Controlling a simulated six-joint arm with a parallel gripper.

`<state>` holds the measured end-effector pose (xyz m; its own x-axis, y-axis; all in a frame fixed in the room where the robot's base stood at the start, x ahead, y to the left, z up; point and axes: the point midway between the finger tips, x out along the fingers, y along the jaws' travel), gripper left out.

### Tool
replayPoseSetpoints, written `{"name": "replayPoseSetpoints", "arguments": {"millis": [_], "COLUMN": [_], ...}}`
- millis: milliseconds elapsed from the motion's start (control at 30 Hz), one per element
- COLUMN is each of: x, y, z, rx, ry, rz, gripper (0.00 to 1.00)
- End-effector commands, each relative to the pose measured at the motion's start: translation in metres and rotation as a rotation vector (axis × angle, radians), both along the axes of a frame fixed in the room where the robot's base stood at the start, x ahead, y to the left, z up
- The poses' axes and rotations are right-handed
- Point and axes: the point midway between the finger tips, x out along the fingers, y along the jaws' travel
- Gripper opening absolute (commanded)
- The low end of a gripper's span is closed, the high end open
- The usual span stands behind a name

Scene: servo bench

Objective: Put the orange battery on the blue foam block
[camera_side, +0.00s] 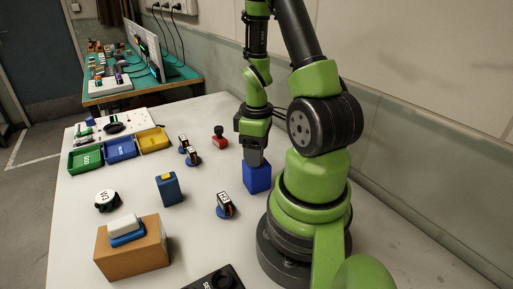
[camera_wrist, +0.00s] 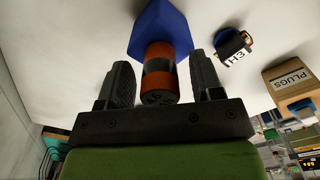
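The blue foam block (camera_side: 257,180) stands on the white table just left of my arm's base. It also shows in the wrist view (camera_wrist: 158,22). My gripper (camera_side: 254,158) points down directly over the block, close to its top. In the wrist view my gripper (camera_wrist: 160,64) is open, with a visible gap between each finger and the orange battery (camera_wrist: 159,84). The battery has a grey middle band and a dark end facing the camera. It stands between the fingers with its far end at the block; exact contact is hard to see. The side view hides the battery.
A servo marked H3 (camera_side: 225,206) lies left of the block, and a red object (camera_side: 220,138) stands behind. Blue box (camera_side: 169,190), cardboard box (camera_side: 133,256) and a black device (camera_side: 218,282) are nearer. Green, blue and yellow bins (camera_side: 153,138) are far left.

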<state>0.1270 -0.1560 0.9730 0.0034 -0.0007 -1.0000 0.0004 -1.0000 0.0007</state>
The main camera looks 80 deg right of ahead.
Motion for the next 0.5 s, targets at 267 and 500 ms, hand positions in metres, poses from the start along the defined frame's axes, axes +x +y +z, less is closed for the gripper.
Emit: {"name": "replayPoseSetpoints", "arguments": {"millis": [267, 500], "x": [0.000, 0.001], "y": [0.000, -0.001], "z": [0.003, 0.031], "rx": [-0.001, -0.007], "ry": [0.000, -0.005], "rz": [0.000, 0.000], "gripper": [0.60, 0.60]}}
